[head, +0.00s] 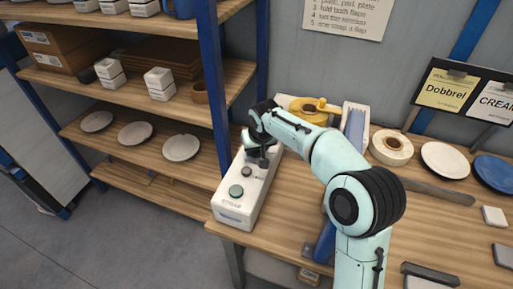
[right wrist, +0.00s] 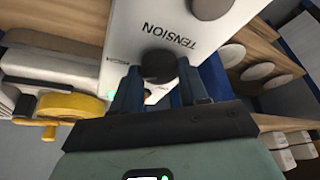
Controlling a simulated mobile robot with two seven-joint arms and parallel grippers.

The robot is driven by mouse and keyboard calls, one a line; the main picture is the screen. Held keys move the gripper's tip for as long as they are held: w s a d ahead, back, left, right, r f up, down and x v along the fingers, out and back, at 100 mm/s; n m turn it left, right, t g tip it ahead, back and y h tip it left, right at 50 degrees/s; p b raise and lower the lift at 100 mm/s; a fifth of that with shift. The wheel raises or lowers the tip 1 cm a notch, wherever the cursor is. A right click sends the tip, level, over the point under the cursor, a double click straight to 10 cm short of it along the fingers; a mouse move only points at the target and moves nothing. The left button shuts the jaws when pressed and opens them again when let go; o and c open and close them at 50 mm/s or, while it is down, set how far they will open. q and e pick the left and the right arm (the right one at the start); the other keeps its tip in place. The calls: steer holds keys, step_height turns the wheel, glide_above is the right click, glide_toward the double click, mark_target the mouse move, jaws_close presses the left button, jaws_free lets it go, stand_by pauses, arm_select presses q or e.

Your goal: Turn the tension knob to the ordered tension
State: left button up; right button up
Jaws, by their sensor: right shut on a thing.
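The white strapping machine (head: 228,213) stands at the table's left end, with a green round button (head: 236,190) and a small dark button (head: 247,172) on top. My right gripper (head: 263,160) reaches down over the machine's far part. In the right wrist view the dark tension knob (right wrist: 158,66) sits between the two fingers of my right gripper (right wrist: 158,78), which is shut on it. The words TENSION and HIGH show on the white panel (right wrist: 150,14) beside the knob. The knob's pointer and the rest of its scale are hidden. My left gripper is out of view.
A yellow tape dispenser (head: 305,108) stands close behind the machine. Order cards on a black board (head: 446,90) read "Dobbrel" and "CREAM"; smaller print is unreadable. A wall sheet (head: 347,15) lists steps. A shelf post (head: 213,80) rises left of my right arm.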

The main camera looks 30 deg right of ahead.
steer(key=o, duration=1)
steer(key=shift+o, duration=0.2)
steer(key=v, duration=1.3)
steer(key=shift+r+p, duration=0.25)
steer(key=shift+p, duration=0.05)
steer(key=shift+f, duration=0.1)
